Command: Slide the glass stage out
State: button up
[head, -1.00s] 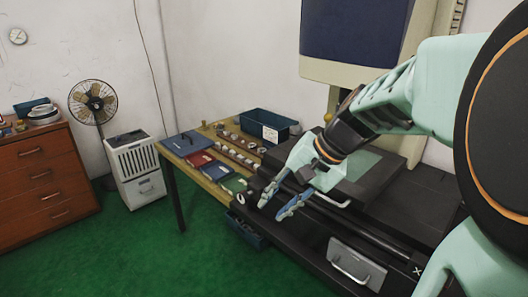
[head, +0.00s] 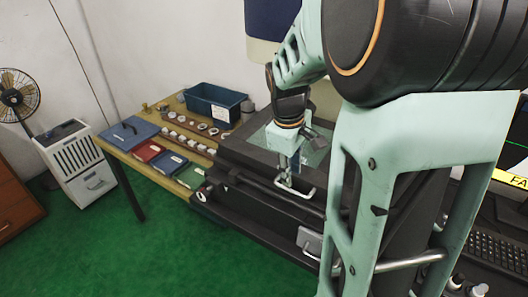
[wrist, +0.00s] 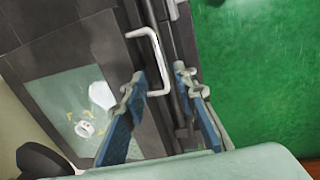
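The glass stage is a pale green pane in a dark frame (wrist: 97,42), set in the black bench-like machine. In the head view its glass (head: 318,152) is partly hidden behind my arm. A silver bar handle (wrist: 160,55) is fixed to the stage's front edge; it also shows in the head view (head: 296,191). My gripper (wrist: 163,88) points down at the handle, fingers apart, with part of the bar showing between the blue fingertips. I cannot tell whether either finger touches it. In the head view my gripper (head: 286,182) is right at the handle.
A small pale ring-like piece (wrist: 85,129) shows on the glass. Left of the machine, a wooden table (head: 150,157) carries coloured trays, several rings and a blue bin (head: 214,104). A second silver handle (head: 309,242) sits lower on the machine front. Green floor (head: 165,240) is open in front.

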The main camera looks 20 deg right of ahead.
aim_at(292, 190)
jog(key=f, duration=0.4)
jog(key=d+f, duration=0.1)
jog(key=f, duration=0.1)
jog(key=shift+w+f, duration=0.2)
jog(key=shift+w, duration=0.2)
jog(key=shift+c, duration=0.3)
grip_shut()
